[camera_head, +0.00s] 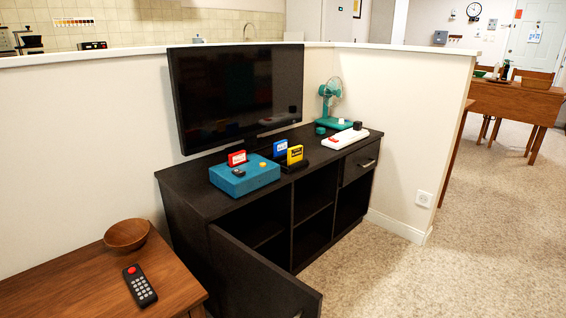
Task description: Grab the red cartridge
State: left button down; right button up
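The red cartridge (237,158) stands upright at the back of a teal box-shaped console (245,180), with a pale label on its face. The console sits on the left part of a dark hutch top (190,184). A blue cartridge (280,148) and a yellow cartridge (295,155) stand upright in a dark holder to the right of the console. Whether the red cartridge sits in a slot is too small to tell. Neither of my grippers shows in the head view.
A television (237,95) stands behind the console. A white device (345,138) and a teal fan (331,100) are further right. The hutch's lower left door (262,280) hangs open towards me. A wooden table (90,285) holds a bowl (127,235) and a remote (140,285).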

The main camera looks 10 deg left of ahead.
aim_at(239, 157)
jog(key=i+l+z, duration=0.2)
jog(key=l+z, duration=0.15)
jog(key=i+l+z, duration=0.35)
jog(key=l, duration=0.2)
jog(key=i+l+z, duration=0.2)
jog(key=l+z, duration=0.15)
jog(key=i+l+u, duration=0.1)
jog(key=i+u, duration=0.2)
jog(key=i+l+u, duration=0.25)
jog(key=i, duration=0.25)
jog(key=i+u, duration=0.15)
jog(key=u, duration=0.3)
jog(key=i+u, duration=0.15)
jog(key=u, duration=0.3)
jog(key=i+u, duration=0.15)
jog(key=u, duration=0.3)
jog(key=i+l+u, duration=0.1)
jog(key=u, duration=0.35)
